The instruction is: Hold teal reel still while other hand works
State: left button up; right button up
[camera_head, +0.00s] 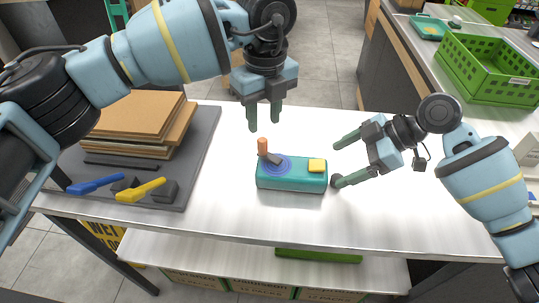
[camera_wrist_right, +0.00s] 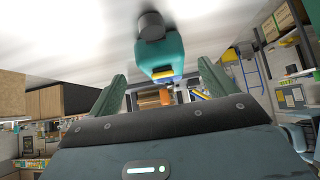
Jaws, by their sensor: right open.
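The teal reel (camera_head: 292,181) is a teal box lying on the white table. On top it has a blue ringed disc (camera_head: 276,166) with an orange peg (camera_head: 262,146) and dark crank, and a yellow block (camera_head: 317,165). A dark round knob (camera_head: 335,181) is at its right end. My left gripper (camera_head: 265,123) points down above and behind the reel, fingers apart and empty. My right gripper (camera_head: 337,163) is open at the reel's right end; one fingertip overlaps the knob, and touching cannot be told. The right wrist view shows the reel (camera_wrist_right: 165,50) ahead between the fingers.
A dark mat (camera_head: 200,150) at left holds stacked brown boards (camera_head: 135,125), a blue tool (camera_head: 95,185) and a yellow tool (camera_head: 140,190). A green crate (camera_head: 490,68) stands on the counter at upper right. The table in front of the reel is clear.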

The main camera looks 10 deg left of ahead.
jog(key=o, duration=0.4)
jog(key=shift+c, duration=0.2)
jog(key=shift+d+r, duration=0.1)
jog(key=v, duration=1.2)
